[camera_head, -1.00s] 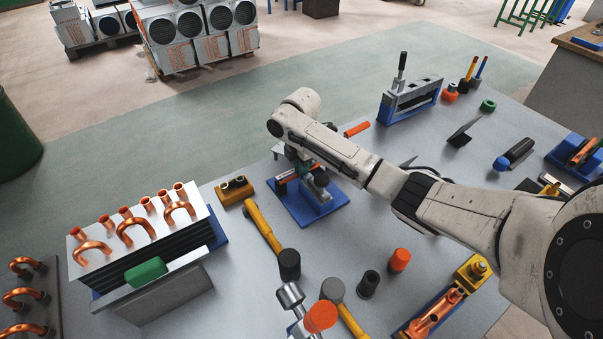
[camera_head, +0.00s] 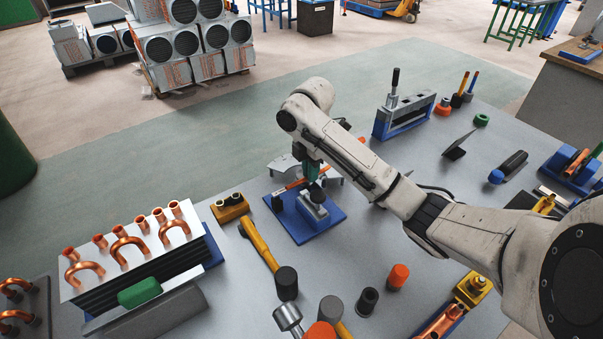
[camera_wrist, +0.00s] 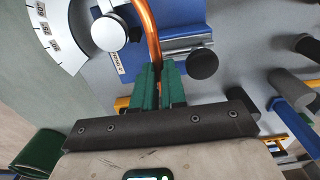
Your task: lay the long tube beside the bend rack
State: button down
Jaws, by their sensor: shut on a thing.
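My gripper (camera_wrist: 159,88) has green fingers, shut on the copper long tube (camera_wrist: 147,30). In the wrist view the tube runs up from the fingers and curves left at the top, over a blue plate. In the head view my gripper (camera_head: 311,170) is over the blue base plate (camera_head: 325,226) of a bench tool, and a thin orange-copper length of the tube (camera_head: 291,186) shows beside it. Whether the tube touches the tool is unclear. The bend rack (camera_head: 38,300), a dark board with copper bends, is at the far lower left, well away from my gripper and partly cut off.
A finned block (camera_head: 207,243) with copper bends stands between the tool and the rack, with a green-topped grey piece (camera_head: 150,312) in front. A yellow-handled mallet (camera_head: 258,243) lies near. A white angle scale (camera_wrist: 68,58) shows in the wrist view. Several tools cover the right side.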

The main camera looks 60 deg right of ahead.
jog(key=s+a+r+p, duration=0.1)
jog(key=s+r, duration=0.3)
jog(key=s, duration=0.5)
jog(key=shift+s+a+r+p, duration=0.2)
jog(key=shift+a+r+p, duration=0.1)
jog(key=shift+r, duration=0.05)
